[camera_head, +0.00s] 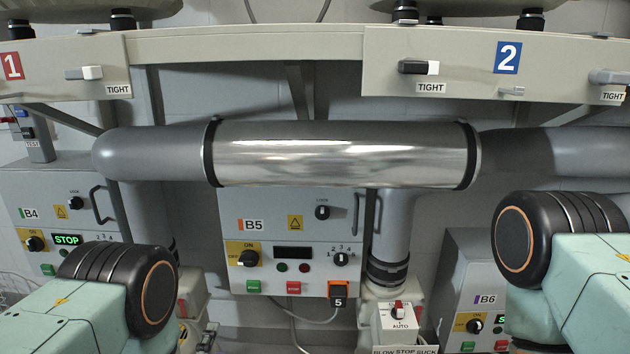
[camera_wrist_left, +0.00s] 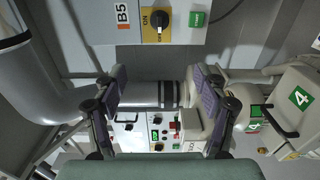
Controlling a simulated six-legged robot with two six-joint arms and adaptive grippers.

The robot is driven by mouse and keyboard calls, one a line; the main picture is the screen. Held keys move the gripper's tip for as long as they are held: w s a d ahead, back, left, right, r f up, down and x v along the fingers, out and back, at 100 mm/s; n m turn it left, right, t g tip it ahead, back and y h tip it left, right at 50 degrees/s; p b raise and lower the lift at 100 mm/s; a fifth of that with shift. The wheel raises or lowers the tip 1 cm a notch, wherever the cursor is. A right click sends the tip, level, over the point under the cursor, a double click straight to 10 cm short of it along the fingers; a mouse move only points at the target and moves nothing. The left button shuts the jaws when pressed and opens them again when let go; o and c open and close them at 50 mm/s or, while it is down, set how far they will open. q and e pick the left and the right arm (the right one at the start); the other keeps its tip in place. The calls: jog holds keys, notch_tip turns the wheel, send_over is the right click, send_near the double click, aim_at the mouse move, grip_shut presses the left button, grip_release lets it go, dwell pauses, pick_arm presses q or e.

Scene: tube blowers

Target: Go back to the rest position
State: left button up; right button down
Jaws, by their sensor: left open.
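My left gripper (camera_wrist_left: 163,102) shows in the left wrist view. Its two dark fingers stand wide apart with nothing between them. Behind the gap are a grey pipe with dark bands and a small white control box (camera_wrist_left: 158,130). In the head view my left arm comes in at the lower left and my right arm at the lower right, both as pale green links with black joints. Neither gripper shows in the head view. The B5 panel (camera_head: 288,220) stands between the two arms, and it also shows at the top of the left wrist view (camera_wrist_left: 137,22).
A shiny metal tube (camera_head: 340,155) runs across the middle, joined to grey pipes. The B4 panel (camera_head: 30,195) is at the left and the B6 panel (camera_head: 470,270) at the right. A blow-stop-suck box (camera_head: 398,320) stands below the right pipe. A beam (camera_head: 250,45) crosses above.

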pick_arm(q)
jog(key=s+a+f+m+g+p, duration=0.1)
jog(key=s+f+m+g, duration=0.5)
jog(key=s, duration=0.3)
jog(key=s+a+f+m+g+p, duration=0.1)
jog(key=s+f+m+g, duration=0.4)
jog(key=s+f+m, duration=0.3)
jog(key=s+r+m+g+p, duration=0.1)
jog(key=s+r+g+p, duration=0.1)
jog(key=s+r, duration=0.3)
jog(key=s+r+m+g+p, duration=0.2)
jog(key=s+r+g, duration=0.2)
jog(key=s, duration=1)
jog(key=shift+a+r+g+y, duration=0.3)
jog(key=shift+a+r+g, duration=0.1)
jog(key=shift+g, duration=0.1)
pick_arm(e)
notch_tip(320, 180, up, 6)
jog(key=shift+s, duration=0.3)
